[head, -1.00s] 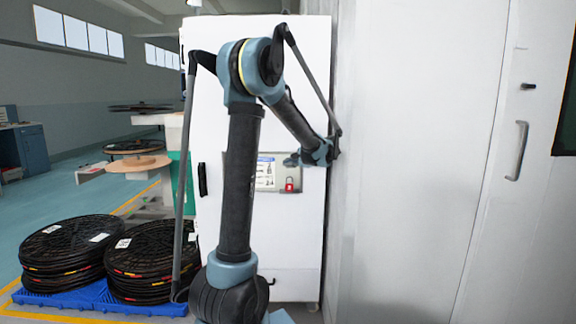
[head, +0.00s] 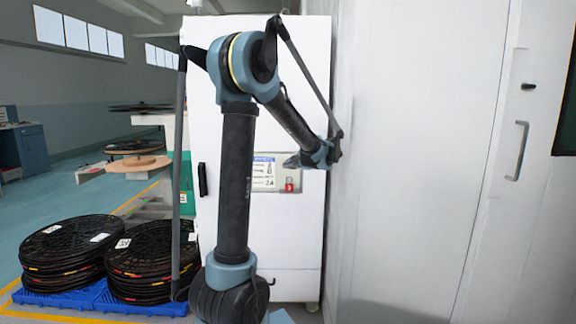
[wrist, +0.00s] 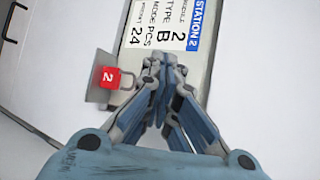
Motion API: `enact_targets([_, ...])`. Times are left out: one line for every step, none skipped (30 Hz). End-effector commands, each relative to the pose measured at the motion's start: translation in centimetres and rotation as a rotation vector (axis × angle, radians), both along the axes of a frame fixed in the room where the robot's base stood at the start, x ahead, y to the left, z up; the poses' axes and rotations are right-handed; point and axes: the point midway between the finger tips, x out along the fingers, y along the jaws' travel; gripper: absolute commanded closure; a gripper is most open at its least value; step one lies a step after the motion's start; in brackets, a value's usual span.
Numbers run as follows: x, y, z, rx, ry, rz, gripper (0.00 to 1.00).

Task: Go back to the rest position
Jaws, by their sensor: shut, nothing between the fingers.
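My gripper (wrist: 165,68) is shut and empty, its fingertips together in front of the white cabinet. In the head view my gripper (head: 290,163) shows at the end of my bent arm, beside the cabinet's label. The white cabinet (head: 290,235) stands upright behind my arm. A station 2 label (wrist: 175,25) is on its front. A red padlock (wrist: 109,77) marked 2 is on a grey plate next to the label. The padlock also shows in the head view (head: 289,187), below my gripper. My gripper looks apart from the padlock.
Stacks of black reels (head: 65,245) lie on blue pallets (head: 60,300) at the left. A round table (head: 138,163) stands behind them. A pale wall (head: 415,150) with a handle (head: 518,150) rises close on the right. A black cabinet handle (head: 202,180) is beside my arm.

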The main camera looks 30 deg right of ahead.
Motion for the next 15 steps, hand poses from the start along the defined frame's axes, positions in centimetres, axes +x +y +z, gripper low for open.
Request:
enact_targets([0.0,0.0,0.0,0.000,0.000,0.000,1.00])
enact_targets([0.0,0.0,0.0,0.000,0.000,0.000,1.00])
enact_targets([0.0,0.0,0.0,0.000,0.000,0.000,1.00])
enact_targets([0.0,0.0,0.0,0.000,0.000,0.000,1.00])
enact_targets([0.0,0.0,0.0,0.000,0.000,0.000,1.00])
enact_targets([0.0,0.0,0.0,0.000,0.000,0.000,1.00])
enact_targets([0.0,0.0,0.0,0.000,0.000,0.000,1.00])
enact_targets([0.0,0.0,0.0,0.000,0.000,0.000,1.00])
enact_targets([0.0,0.1,0.0,-0.001,0.001,0.002,1.00])
enact_targets([0.1,0.4,0.0,-0.003,0.003,0.006,1.00])
enact_targets([0.2,0.8,0.0,-0.006,0.006,0.012,1.00])
enact_targets([0.3,1.5,0.0,-0.012,0.013,0.023,1.00])
enact_targets([0.4,2.3,0.0,-0.020,0.021,0.035,1.00])
enact_targets([0.6,3.3,-0.1,-0.030,0.031,0.050,1.00])
enact_targets([0.8,4.8,-0.2,-0.046,0.045,0.075,1.00])
